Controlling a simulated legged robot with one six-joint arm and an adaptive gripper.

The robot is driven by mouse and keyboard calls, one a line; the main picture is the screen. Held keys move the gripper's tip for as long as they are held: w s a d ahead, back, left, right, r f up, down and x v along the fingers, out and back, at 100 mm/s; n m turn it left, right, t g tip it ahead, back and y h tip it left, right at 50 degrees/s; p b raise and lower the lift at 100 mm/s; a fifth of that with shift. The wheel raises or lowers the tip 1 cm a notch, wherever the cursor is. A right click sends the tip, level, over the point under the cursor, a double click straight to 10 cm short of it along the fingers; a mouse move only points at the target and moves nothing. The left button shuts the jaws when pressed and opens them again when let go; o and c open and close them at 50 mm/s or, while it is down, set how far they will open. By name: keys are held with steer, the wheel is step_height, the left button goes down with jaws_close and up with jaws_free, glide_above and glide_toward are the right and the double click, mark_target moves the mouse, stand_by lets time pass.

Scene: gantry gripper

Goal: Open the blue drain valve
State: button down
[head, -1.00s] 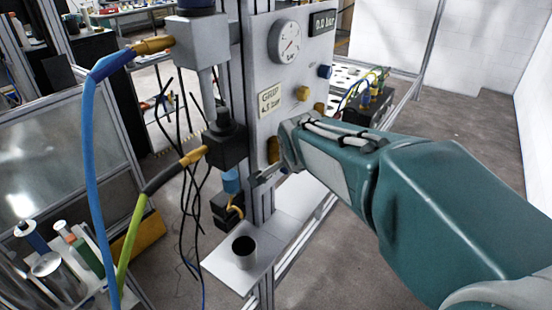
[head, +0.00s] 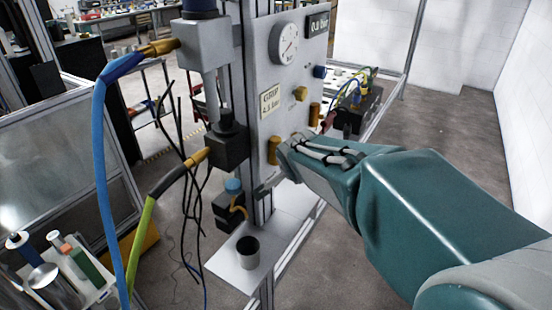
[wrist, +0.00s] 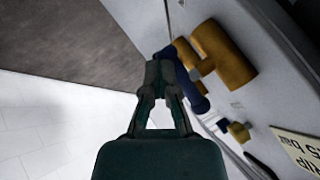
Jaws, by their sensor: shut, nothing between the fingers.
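In the wrist view a dark blue lever (wrist: 192,78) sits beside a large brass cylinder (wrist: 226,55) on the grey panel; it looks like the drain valve's handle. My gripper (wrist: 160,70) is shut and empty, its tips just left of the lever. I cannot tell whether they touch it. In the head view my teal arm reaches to the panel (head: 262,60) from the right, and its wrist covers the lever and the gripper. A brass fitting (head: 273,150) shows just left of the wrist.
The panel carries a round gauge (head: 284,43), a GRIP label (head: 271,100), a brass knob (head: 300,93) and a blue knob (head: 320,71). A cup (head: 248,252) stands on the shelf (head: 222,262) below. A blue hose (head: 100,150) and black cables hang at left. Floor at right is clear.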

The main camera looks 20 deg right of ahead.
steer(key=shift+w+d+f, duration=0.1)
steer(key=shift+d+f, duration=0.15)
steer(key=shift+f, duration=0.15)
steer(key=shift+a, duration=0.1)
stand_by(0.8)
